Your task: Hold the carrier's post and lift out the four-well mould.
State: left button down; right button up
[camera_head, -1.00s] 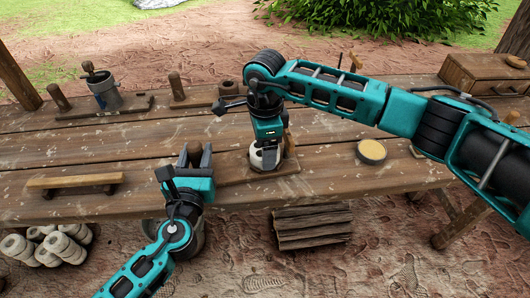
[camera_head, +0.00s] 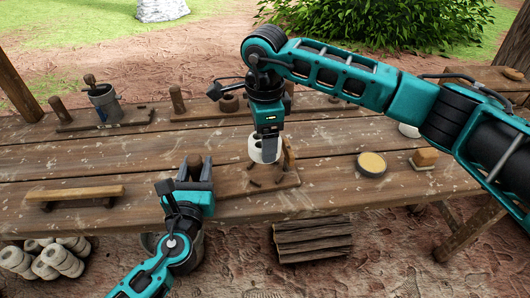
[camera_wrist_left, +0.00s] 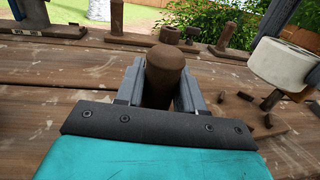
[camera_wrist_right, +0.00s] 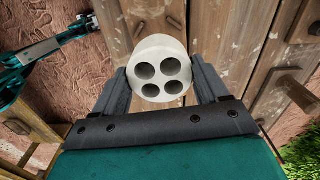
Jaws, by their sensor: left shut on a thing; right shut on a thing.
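The white four-well mould (camera_head: 262,150) is in my right gripper (camera_head: 267,138), whose fingers are shut around its sides. Its four round holes show in the right wrist view (camera_wrist_right: 160,70). The mould is raised above the carrier board (camera_head: 284,183), where several short dark pegs stand bare. The left wrist view also shows the mould (camera_wrist_left: 282,62) above the pegs (camera_wrist_left: 270,99). My left gripper (camera_head: 195,166) is shut on the carrier's brown upright post (camera_wrist_left: 166,76), at the left of the board. The post's lower part is hidden by the gripper.
A round pot with a yellow top (camera_head: 372,164) and a wooden block (camera_head: 425,157) stand to the right. A grey can (camera_head: 104,101) stands at the back left. A wooden handle bar (camera_head: 75,193) lies at the front left. Bare table lies between these.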

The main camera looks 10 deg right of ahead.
jog(key=shift+r, duration=1.65)
pick_arm(q)
jog(key=c, duration=0.6)
grip_release()
